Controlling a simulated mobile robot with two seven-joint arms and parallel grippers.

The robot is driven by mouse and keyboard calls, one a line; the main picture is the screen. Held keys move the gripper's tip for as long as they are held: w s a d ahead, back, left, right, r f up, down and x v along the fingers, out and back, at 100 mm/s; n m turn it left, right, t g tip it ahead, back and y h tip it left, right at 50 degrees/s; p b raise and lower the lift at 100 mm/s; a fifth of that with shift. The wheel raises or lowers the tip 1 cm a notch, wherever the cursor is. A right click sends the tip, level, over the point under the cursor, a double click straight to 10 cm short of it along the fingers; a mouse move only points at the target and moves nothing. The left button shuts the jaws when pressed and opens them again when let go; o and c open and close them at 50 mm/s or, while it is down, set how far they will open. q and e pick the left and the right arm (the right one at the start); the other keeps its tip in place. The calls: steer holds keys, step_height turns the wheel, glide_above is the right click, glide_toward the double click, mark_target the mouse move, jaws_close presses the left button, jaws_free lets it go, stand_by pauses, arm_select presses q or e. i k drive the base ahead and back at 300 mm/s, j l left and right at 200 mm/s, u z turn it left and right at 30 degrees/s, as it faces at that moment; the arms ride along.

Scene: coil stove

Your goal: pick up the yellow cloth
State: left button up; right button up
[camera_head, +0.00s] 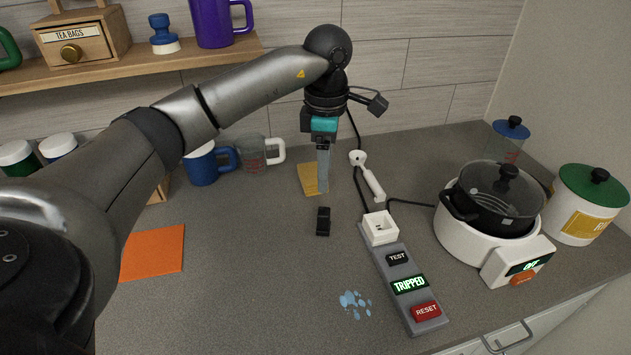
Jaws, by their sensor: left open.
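The yellow cloth (308,178) lies flat on the grey counter, towards the back near the wall. My left gripper (323,188) points straight down at the cloth's right side and covers part of it. It is open, with only one finger clearly showing. Nothing shows between its fingers. I cannot tell whether the fingertips touch the cloth or the counter. My right gripper is not in view.
An orange cloth (155,252) lies at left. A small black block (323,221) sits before the gripper. A power strip (407,285) reading TRIPPED, a blue spill (355,303) and a cooker with a black pot (497,200) are to the right. Mugs (203,165) stand behind.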

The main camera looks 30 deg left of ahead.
mark_target(306, 172)
steer(key=i+l+u, duration=0.45)
steer(key=l, duration=0.3)
steer(key=i+l+u, duration=0.25)
steer(key=l, duration=0.15)
steer(key=k, duration=0.05)
